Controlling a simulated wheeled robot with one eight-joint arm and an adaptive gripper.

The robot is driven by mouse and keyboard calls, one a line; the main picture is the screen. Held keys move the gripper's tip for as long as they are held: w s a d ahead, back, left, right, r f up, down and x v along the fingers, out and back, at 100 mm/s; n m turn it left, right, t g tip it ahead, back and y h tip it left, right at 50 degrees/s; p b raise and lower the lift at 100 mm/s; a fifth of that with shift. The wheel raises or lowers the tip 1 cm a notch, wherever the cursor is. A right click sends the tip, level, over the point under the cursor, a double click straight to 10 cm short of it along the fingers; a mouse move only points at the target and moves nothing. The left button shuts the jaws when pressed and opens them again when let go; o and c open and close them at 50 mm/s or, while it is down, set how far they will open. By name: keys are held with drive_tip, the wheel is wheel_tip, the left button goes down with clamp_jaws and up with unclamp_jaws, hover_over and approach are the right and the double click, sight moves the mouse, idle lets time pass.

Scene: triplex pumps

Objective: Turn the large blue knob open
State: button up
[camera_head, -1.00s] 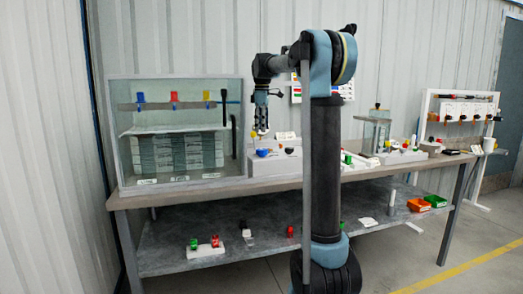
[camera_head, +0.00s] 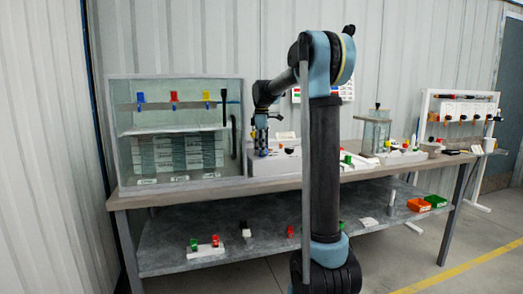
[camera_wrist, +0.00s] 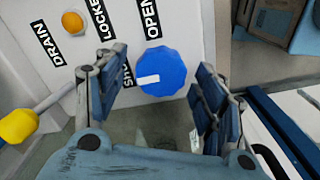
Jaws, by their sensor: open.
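The large blue knob (camera_wrist: 163,70) is on a white panel (camera_wrist: 110,20) in the wrist view. It is round with a scalloped edge and has a white mark on its left side. The label "OPEN" stands above it, and a partly covered label beginning "SH" is at its left. My gripper (camera_wrist: 160,90) is open, with one finger on each side of the knob, and no clear contact shows. In the head view my gripper (camera_head: 261,148) points down at the bench, and the knob is mostly hidden behind it.
In the wrist view an orange button (camera_wrist: 72,22) sits by "DRAIN" and "LOCKED" labels. A lever with a yellow end (camera_wrist: 18,125) is at the left. In the head view a glass-fronted cabinet (camera_head: 175,78) stands left of my gripper. A glass box (camera_head: 375,132) stands to the right.

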drive_tip(key=c, duration=1.1)
drive_tip(key=shift+o, duration=0.2)
drive_tip(key=shift+m, duration=0.3)
drive_tip(key=m, duration=0.3)
drive_tip(key=shift+w+m, duration=0.1)
drive_tip(key=shift+m, duration=0.3)
drive_tip(key=m, duration=0.4)
drive_tip(key=shift+m, duration=0.3)
drive_tip(key=m, duration=0.8)
drive_tip(key=shift+m, duration=0.6)
